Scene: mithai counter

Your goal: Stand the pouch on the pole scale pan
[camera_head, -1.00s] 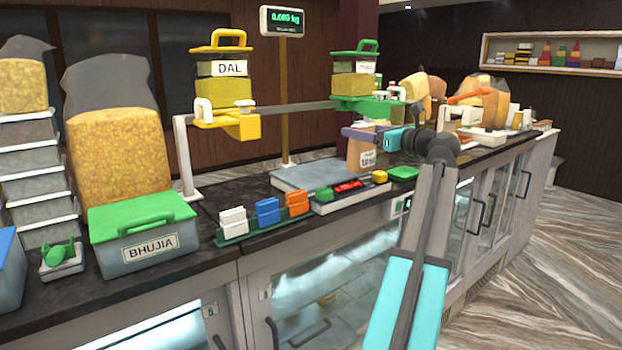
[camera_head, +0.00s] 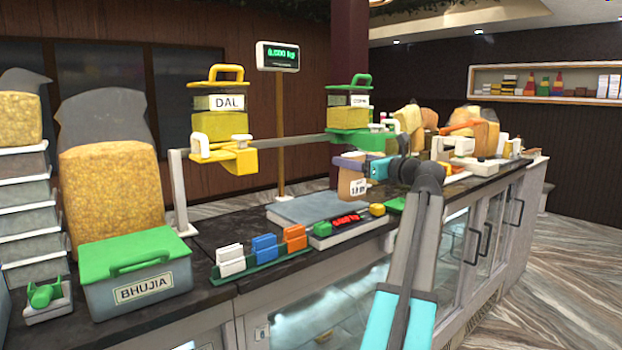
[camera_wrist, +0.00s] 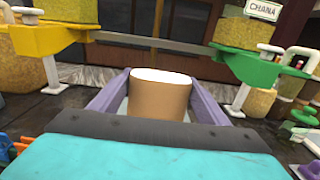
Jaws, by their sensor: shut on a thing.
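The pouch (camera_head: 352,186) is tan with a white label and stands upright in my gripper (camera_head: 351,164). The gripper's purple fingers are shut on its upper part. In the wrist view the pouch (camera_wrist: 160,97) shows its pale top between the two fingers (camera_wrist: 160,84). The pole scale has a flat grey pan (camera_head: 308,209) on the counter and a display (camera_head: 278,57) on a pole behind it. The pouch appears at the pan's right rear part. I cannot tell whether its base touches the pan.
A yellow DAL holder (camera_head: 226,150) and a green holder (camera_head: 350,137) hang on a beam behind the pan. Coloured blocks (camera_head: 265,248) and a small device (camera_head: 345,230) line the front. The BHUJIA box (camera_head: 137,280) stands left. The pan's left part is clear.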

